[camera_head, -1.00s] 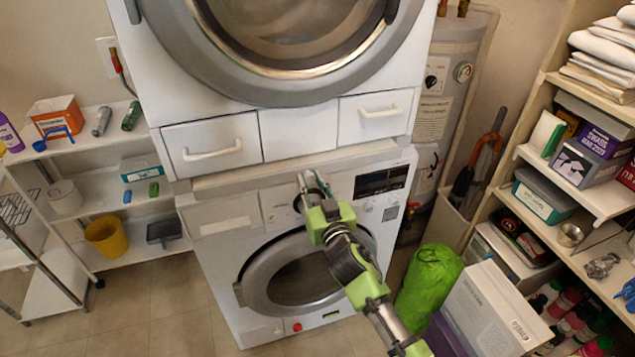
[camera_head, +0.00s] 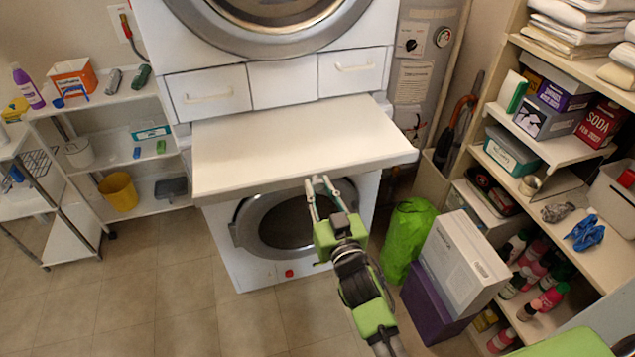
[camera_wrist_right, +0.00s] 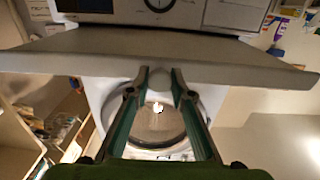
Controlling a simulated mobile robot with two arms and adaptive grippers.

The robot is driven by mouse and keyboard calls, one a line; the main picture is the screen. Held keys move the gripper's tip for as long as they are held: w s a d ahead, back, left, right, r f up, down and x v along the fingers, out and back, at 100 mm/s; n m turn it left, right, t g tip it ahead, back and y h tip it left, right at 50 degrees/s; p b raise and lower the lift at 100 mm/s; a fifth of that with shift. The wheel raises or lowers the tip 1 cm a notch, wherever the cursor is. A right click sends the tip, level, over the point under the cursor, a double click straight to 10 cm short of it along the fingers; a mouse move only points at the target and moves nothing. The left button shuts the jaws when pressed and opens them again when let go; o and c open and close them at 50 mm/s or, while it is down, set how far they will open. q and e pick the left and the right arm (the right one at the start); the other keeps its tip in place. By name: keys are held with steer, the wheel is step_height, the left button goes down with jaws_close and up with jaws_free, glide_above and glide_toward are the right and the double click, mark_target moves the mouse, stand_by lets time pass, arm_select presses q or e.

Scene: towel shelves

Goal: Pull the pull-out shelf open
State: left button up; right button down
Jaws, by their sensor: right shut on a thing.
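The pull-out shelf (camera_head: 290,145) is a pale flat slab between the upper machine (camera_head: 267,85) and the lower front-loading machine (camera_head: 262,268). It sticks far out over the lower machine's round door. In the right wrist view the shelf (camera_wrist_right: 165,52) spans the picture as a wide grey slab. My right gripper (camera_head: 322,182) is at the middle of its front edge. In the right wrist view the fingertips (camera_wrist_right: 159,76) are shut on a small part at that edge, mostly hidden between them. My left gripper is not in view.
Open shelves (camera_head: 550,150) with boxes and bottles stand at the right. A green bag (camera_head: 407,238) and a white box (camera_head: 462,262) on a purple one are beside my right arm. White racks stand at the left. The tiled floor (camera_head: 190,300) at front left is clear.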

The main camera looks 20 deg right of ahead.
steer(key=shift+s, duration=0.3)
steer(key=c, duration=1.8)
jaws_free()
steer(key=s, duration=1.2)
steer(key=shift+d, duration=0.2)
